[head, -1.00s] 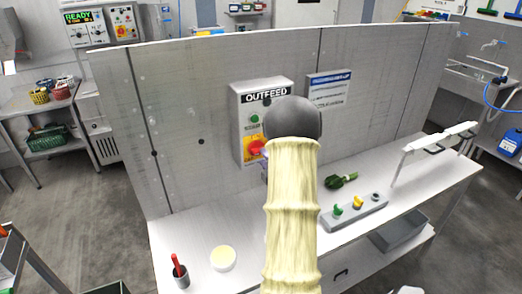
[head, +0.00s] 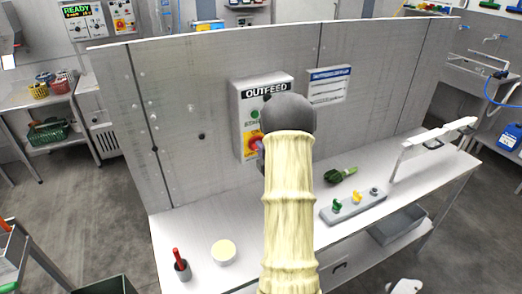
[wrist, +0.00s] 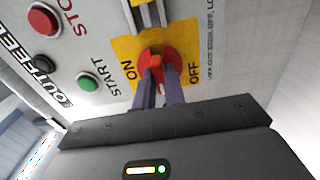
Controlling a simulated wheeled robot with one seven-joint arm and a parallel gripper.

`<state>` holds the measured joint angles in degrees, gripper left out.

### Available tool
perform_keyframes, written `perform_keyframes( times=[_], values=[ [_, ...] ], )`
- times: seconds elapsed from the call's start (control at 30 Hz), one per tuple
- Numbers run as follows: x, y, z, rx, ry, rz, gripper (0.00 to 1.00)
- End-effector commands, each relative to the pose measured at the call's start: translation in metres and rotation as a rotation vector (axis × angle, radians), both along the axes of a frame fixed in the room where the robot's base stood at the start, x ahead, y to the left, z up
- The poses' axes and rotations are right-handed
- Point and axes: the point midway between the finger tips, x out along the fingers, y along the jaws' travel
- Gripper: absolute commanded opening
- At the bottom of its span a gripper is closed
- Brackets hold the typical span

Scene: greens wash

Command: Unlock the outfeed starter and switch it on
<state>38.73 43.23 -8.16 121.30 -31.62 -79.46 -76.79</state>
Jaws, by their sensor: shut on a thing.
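The outfeed starter is a grey box (head: 238,112) on the upright panel, partly hidden behind my arm. In the wrist view, its red rotary switch (wrist: 156,55) sits on a yellow plate (wrist: 122,48), with ON at the left and OFF at the right. My gripper (wrist: 157,82) is at the switch, its two purple fingers shut on the red handle. Which mark the handle points to is hard to tell. The green START button (wrist: 87,82) and red STOP button (wrist: 43,20) are beside the plate. A grey metal part (wrist: 150,14) shows at the plate's upper edge; I cannot tell whether it is a lock.
A steel bench (head: 200,225) runs below the panel. On it are a grey block (head: 352,207) with green, yellow and dark pieces, a bunch of greens (head: 341,175), a pale round tub (head: 223,252) and a cup with a red handle (head: 180,268). A notice (head: 329,85) hangs right of the box.

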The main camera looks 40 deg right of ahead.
Motion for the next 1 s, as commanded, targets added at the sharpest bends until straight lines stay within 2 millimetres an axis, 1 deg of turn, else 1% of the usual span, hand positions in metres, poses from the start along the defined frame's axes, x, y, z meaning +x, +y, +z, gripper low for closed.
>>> perform_keyframes(
  times=[0.27,0.47,1.0],
  values=[
    [-0.0005,0.0000,-0.0031,0.063,-0.013,-0.001,0.00],
    [-0.0007,0.0001,-0.0051,0.173,-0.041,-0.001,0.00],
    [-0.0010,-0.0004,-0.0051,0.646,-0.153,-0.002,0.00]
  ],
)
